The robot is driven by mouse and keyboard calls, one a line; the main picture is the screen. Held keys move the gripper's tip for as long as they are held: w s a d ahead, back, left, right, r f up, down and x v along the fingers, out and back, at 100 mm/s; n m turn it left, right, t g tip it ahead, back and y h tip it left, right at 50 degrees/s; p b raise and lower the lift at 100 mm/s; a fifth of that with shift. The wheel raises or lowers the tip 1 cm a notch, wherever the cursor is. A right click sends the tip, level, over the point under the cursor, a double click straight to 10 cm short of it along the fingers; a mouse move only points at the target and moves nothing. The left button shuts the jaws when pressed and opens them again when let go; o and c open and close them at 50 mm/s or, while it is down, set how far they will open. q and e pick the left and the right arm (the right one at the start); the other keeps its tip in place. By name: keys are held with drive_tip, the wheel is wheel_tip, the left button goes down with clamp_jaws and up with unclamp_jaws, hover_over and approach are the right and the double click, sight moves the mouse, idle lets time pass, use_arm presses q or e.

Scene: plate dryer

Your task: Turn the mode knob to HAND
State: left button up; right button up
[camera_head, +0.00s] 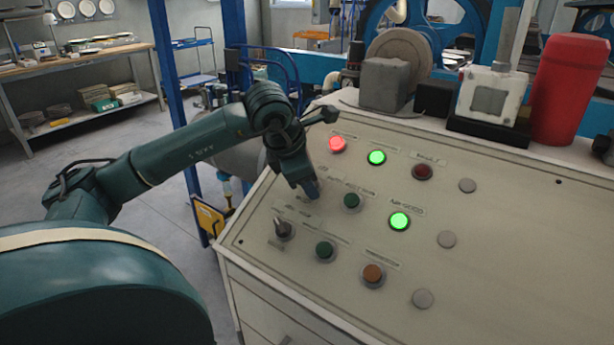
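A dark selector knob (283,229) with a raised handle sits at the lower left of the sloped control panel (262,212). Its label is too small to read, so I cannot tell its setting or confirm that it is the mode knob. My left gripper (313,190) reaches down over the left part of the panel, above and to the right of this knob and apart from it. Its fingers are small and dark, and whether they are open or shut is unclear. The gripper hides the panel spot beneath it. My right gripper is out of view.
Around the gripper are a lit red lamp (337,145), lit green lamps (376,158) (399,222), dark green buttons (352,201) (325,250) and an orange button (373,274). A red cylinder (568,90) and a grey-white device (492,98) stand along the panel's back edge.

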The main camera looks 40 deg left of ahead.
use_arm(q)
drive_tip(key=shift+o, duration=0.9)
drive_tip(key=v, duration=1.3)
drive_tip(key=shift+p, duration=0.3)
drive_tip(key=shift+s, duration=0.15)
